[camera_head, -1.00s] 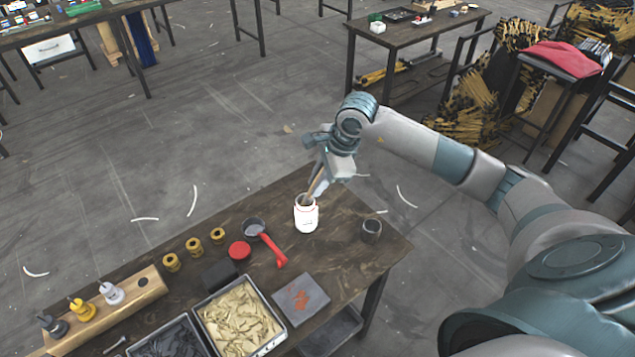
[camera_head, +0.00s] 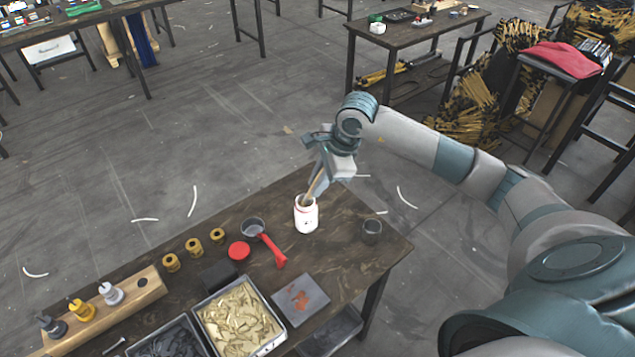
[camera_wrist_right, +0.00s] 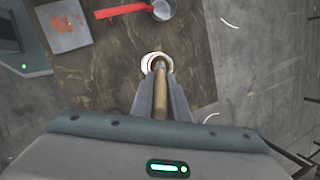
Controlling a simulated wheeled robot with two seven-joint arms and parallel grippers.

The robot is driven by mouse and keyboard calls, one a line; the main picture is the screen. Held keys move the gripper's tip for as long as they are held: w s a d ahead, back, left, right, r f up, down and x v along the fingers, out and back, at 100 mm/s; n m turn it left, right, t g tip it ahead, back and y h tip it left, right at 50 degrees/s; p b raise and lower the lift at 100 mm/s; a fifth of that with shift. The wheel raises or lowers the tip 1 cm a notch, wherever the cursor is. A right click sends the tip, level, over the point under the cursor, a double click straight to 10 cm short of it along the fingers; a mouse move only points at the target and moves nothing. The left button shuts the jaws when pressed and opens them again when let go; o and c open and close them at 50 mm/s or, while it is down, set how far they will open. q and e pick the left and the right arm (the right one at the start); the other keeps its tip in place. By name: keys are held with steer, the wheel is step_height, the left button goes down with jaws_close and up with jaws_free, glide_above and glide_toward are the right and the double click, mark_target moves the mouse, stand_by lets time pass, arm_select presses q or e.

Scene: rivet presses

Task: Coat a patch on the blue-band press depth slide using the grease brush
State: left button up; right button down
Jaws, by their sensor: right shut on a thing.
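The grease brush (camera_head: 313,185) has a light wooden handle; its lower end is inside a white jar (camera_head: 306,216) on the wooden table. My right gripper (camera_head: 319,180) is above the jar and shut on the handle. In the right wrist view the brush handle (camera_wrist_right: 160,92) lies between the fingers of my right gripper (camera_wrist_right: 160,95), with the jar (camera_wrist_right: 157,62) just beyond. The bristles are hidden in the jar. I cannot identify the blue-band press or its depth slide in these views. My left gripper is not in view.
Near the jar are a small pan with a red handle (camera_head: 270,247), a red lid (camera_head: 239,250) and a dark cup (camera_head: 371,231). A tray of pale scraps (camera_head: 238,318) and a grey plate with orange smears (camera_head: 300,299) lie nearer. The table's right end is mostly clear.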

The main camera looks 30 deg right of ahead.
steer(key=shift+s, duration=0.1)
stand_by(0.5)
steer(key=shift+r+p, duration=0.3)
steer(key=shift+r, duration=0.35)
steer(key=shift+r+p, duration=0.9)
steer(key=shift+r, duration=1.9)
steer(key=s+a+f+n+g+b, duration=0.3)
steer(key=s+a+n+g+b, duration=0.3)
steer(key=s+a+n, duration=0.5)
steer(key=shift+s+a+f+n+b, duration=0.15)
steer(key=shift+s+f+n+b, duration=0.55)
steer(key=shift+n, duration=4.1)
steer(key=shift+s+r+b, duration=0.1)
steer(key=shift+r+b, duration=0.2)
steer(key=shift+b, duration=0.1)
